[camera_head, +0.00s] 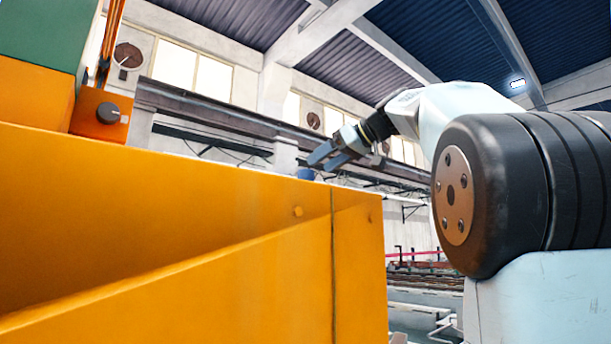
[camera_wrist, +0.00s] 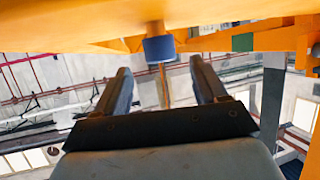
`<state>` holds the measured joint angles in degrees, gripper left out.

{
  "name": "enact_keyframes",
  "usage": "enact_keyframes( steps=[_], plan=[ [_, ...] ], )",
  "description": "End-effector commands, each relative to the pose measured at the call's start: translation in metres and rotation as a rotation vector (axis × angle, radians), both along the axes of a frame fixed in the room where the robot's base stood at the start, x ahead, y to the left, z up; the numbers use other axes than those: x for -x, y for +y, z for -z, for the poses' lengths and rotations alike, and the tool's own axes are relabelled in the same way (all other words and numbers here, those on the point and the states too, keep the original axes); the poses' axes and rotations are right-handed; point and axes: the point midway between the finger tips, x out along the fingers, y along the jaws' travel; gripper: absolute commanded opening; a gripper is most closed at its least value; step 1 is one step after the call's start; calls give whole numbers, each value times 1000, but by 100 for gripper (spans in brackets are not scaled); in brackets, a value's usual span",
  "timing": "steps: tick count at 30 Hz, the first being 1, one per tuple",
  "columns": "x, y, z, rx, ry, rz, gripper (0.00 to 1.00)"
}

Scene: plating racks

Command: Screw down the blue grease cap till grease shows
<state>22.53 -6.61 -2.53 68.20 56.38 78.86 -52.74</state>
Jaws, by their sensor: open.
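The blue grease cap (camera_head: 306,174) shows as a small blue cylinder at the top edge of the orange machine body. In the wrist view the blue cap (camera_wrist: 159,49) sits under a short brown-orange stem, ahead of my fingers and between their lines. My gripper (camera_head: 325,157) is open, with its fingers reaching down and left close to the cap. In the wrist view the two dark fingers of my gripper (camera_wrist: 161,78) stand apart with nothing between them. I cannot tell from the head view whether a finger touches the cap. No grease can be made out.
The orange machine body (camera_head: 150,220) fills the left and centre below the cap. A small orange box with a dark knob (camera_head: 108,113) stands on it at the left, beside a green block (camera_head: 45,35). Open air surrounds my gripper above the machine's top edge.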

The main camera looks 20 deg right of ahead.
Motion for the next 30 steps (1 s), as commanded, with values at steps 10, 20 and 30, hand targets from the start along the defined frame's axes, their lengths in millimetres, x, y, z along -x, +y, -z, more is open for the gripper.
enact_keyframes(
  steps=[10, 20, 30],
  plan=[
    [-39, 29, 21, 0, 3, 1, 72],
    [-50, 37, 26, 0, 1, 2, 72],
    [-49, 37, 26, 0, 1, 2, 56]
  ],
)
